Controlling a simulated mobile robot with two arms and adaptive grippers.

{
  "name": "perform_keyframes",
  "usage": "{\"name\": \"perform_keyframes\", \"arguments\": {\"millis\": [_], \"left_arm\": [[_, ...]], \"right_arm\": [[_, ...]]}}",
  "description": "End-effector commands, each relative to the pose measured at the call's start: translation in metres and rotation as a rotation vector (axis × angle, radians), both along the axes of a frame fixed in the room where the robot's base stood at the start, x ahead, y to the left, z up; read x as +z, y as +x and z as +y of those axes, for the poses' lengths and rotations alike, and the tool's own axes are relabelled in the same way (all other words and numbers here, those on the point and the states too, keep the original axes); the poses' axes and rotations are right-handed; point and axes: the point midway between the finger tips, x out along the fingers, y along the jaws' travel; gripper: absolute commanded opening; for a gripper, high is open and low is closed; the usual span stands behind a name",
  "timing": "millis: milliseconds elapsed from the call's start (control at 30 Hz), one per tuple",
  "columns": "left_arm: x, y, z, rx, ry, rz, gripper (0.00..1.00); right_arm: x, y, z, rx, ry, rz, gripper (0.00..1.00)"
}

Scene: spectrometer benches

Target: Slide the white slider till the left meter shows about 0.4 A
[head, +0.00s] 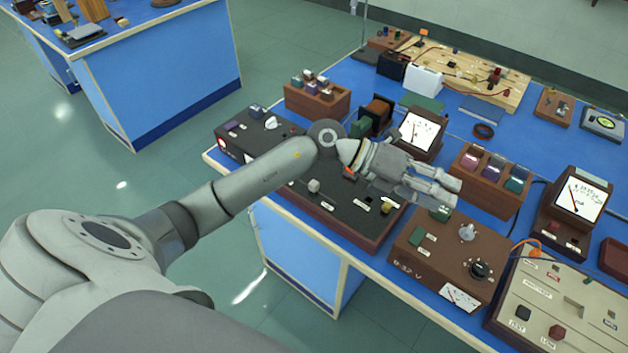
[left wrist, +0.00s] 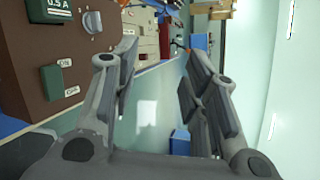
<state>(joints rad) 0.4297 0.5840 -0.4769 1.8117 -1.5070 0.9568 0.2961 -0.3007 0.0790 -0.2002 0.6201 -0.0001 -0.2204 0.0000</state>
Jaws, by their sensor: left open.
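A small white block (head: 314,185), which looks like the white slider, stands on the dark-topped wooden panel (head: 335,216) below my left forearm. The left meter (head: 418,132) has a white face with a red needle; its reading is too small to tell. My right gripper is not in view.
A brown power box (head: 425,265) with knobs and a green switch stands close below the gripper; it also shows in the left wrist view (left wrist: 35,85). A second meter (head: 574,195) stands at right. A three-block wooden rack (head: 488,182) is beside the gripper.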

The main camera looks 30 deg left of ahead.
Motion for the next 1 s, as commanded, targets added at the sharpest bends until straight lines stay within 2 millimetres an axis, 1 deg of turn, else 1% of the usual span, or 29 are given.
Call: {"name": "perform_keyframes", "arguments": {"millis": [33, 67, 100, 167, 200, 267, 300, 367, 400, 500, 600, 700, 767, 867, 967, 1000], "left_arm": [[-0.012, 0.004, 0.013, -0.026, 0.110, -0.002, 0.41], [-0.021, 0.004, 0.022, -0.043, 0.179, 0.004, 0.41], [-0.031, 0.006, 0.036, -0.060, 0.268, 0.014, 0.41], [-0.046, 0.008, 0.060, -0.079, 0.406, 0.035, 0.41], [-0.054, 0.010, 0.079, -0.084, 0.499, 0.054, 0.41], [-0.062, 0.013, 0.110, -0.085, 0.634, 0.089, 0.41], [-0.066, 0.015, 0.131, -0.080, 0.721, 0.117, 0.41], [-0.068, 0.016, 0.164, -0.067, 0.844, 0.162, 0.41], [-0.068, 0.016, 0.185, -0.056, 0.917, 0.193, 0.41], [-0.063, 0.014, 0.228, -0.021, 1.065, 0.267, 0.41], [-0.056, 0.011, 0.257, 0.008, 1.159, 0.324, 0.41], [-0.053, 0.008, 0.271, 0.024, 1.205, 0.357, 0.41], [-0.054, 0.008, 0.274, 0.026, 1.215, 0.365, 0.41], [-0.063, 0.007, 0.275, 0.025, 1.217, 0.369, 0.41], [-0.079, 0.006, 0.274, 0.023, 1.216, 0.370, 0.41], [-0.087, 0.006, 0.274, 0.024, 1.215, 0.370, 0.41]], "right_arm": [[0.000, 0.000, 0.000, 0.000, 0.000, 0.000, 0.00], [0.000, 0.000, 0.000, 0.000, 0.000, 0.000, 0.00], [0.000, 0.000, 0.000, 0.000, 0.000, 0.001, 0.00], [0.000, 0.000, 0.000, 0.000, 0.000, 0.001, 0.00], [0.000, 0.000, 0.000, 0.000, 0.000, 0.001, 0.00], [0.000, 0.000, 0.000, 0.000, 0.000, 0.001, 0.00], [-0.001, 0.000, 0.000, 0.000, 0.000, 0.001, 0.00], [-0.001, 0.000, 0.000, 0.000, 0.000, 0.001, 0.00], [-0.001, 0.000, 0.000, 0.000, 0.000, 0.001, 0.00], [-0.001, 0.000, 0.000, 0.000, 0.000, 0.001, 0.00], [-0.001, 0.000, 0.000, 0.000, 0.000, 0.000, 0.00], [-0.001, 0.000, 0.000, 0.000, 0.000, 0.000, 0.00], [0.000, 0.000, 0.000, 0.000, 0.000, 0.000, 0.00], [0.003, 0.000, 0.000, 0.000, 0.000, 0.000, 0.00], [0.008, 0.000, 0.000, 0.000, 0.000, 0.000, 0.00], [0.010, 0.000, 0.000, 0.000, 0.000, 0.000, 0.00]]}}
